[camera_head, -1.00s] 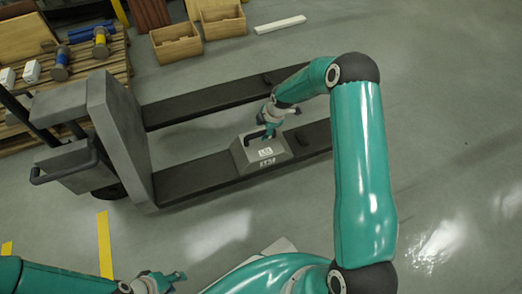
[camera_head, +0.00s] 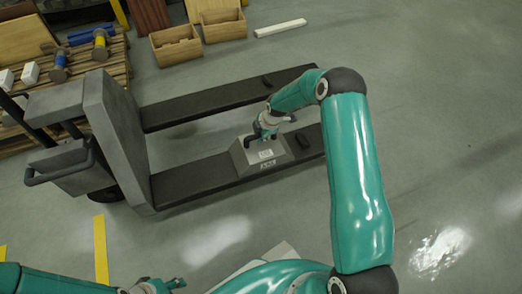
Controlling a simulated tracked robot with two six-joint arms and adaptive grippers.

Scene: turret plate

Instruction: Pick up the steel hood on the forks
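The steel hood (camera_head: 262,159) is a grey block with sloping sides and a white label. It sits on the near fork (camera_head: 195,179) of the pallet truck. A dark handle stands on its top, partly covered by my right gripper. My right gripper (camera_head: 258,137) is at the handle, above the hood; its fingers are too small and dark to tell whether they grip it. My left gripper (camera_head: 178,283) is low at the bottom edge, far from the hood; its finger opening is unclear.
The grey pallet truck body (camera_head: 115,130) stands left of the hood. The far fork (camera_head: 205,104) runs behind it and bears a small dark piece. A pallet with tools (camera_head: 115,68) and wooden boxes (camera_head: 177,47) stand at the back. Floor to the right is clear.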

